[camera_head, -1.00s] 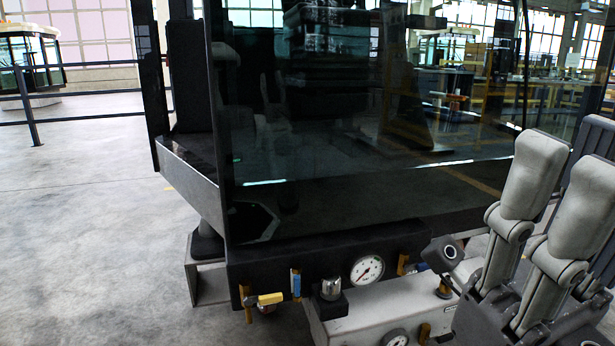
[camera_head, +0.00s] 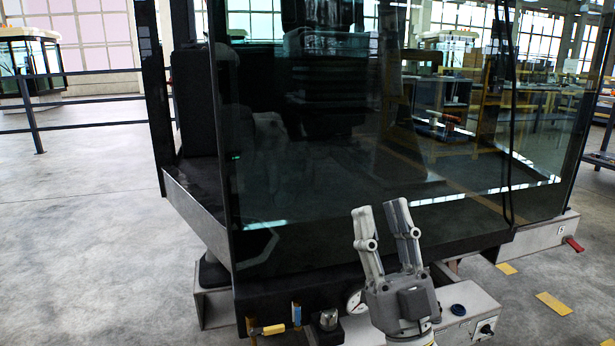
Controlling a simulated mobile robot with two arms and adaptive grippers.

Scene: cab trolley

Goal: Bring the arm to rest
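My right gripper (camera_head: 379,212) is in the lower middle of the head view, in front of the dark glass cab (camera_head: 330,160). Its two grey fingers point up, with a gap between them and nothing held. The gripper stands in front of the equipment below the cab and partly hides the white gauge (camera_head: 355,301). I cannot tell how far it is from the glass. My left gripper is not in view.
Below the cab are a yellow-handled valve (camera_head: 268,329), a blue handle (camera_head: 296,314), a round knob (camera_head: 328,320) and a grey control box (camera_head: 468,309). A red handle (camera_head: 573,243) sticks out at the right. Open concrete floor (camera_head: 90,230) lies left.

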